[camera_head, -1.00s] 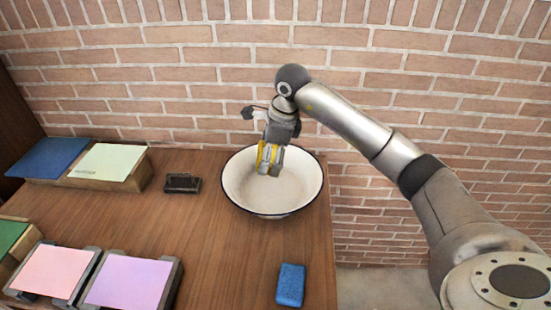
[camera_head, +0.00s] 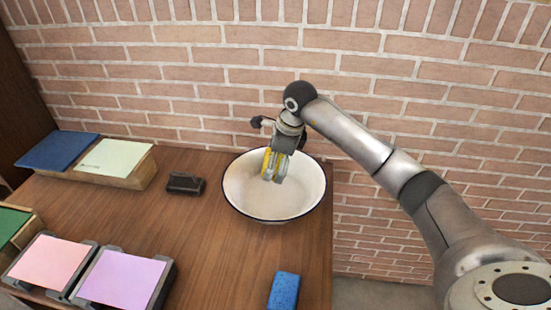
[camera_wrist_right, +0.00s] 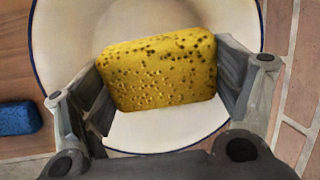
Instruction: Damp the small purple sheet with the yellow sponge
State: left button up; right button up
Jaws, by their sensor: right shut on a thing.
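My right gripper (camera_head: 274,177) is shut on the yellow sponge (camera_wrist_right: 158,72) and holds it over or in the white bowl (camera_head: 239,191). In the right wrist view the sponge sits between both fingers, with the bowl around and below it. Whether the sponge touches the bowl's bottom cannot be told. The small purple sheet (camera_head: 122,279) lies flat on a dark-edged press at the front left of the table, well away from the gripper. My left gripper is not in view.
A blue sponge (camera_head: 283,291) lies at the table's front right. A pink sheet (camera_head: 48,262) lies beside the purple one. Blue (camera_head: 57,150) and pale green (camera_head: 113,158) sheets lie at the back left. A dark block (camera_head: 185,184) lies left of the bowl. The middle of the table (camera_head: 200,235) is clear.

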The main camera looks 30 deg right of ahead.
jog(key=shift+f+b, duration=2.25)
jog(key=shift+f, duration=1.15)
jog(key=shift+r, duration=0.1)
jog(key=shift+r+p, duration=2.65)
jog(key=shift+r, duration=1.65)
jog(key=shift+r+p, duration=1.2)
jog(key=shift+r, duration=0.85)
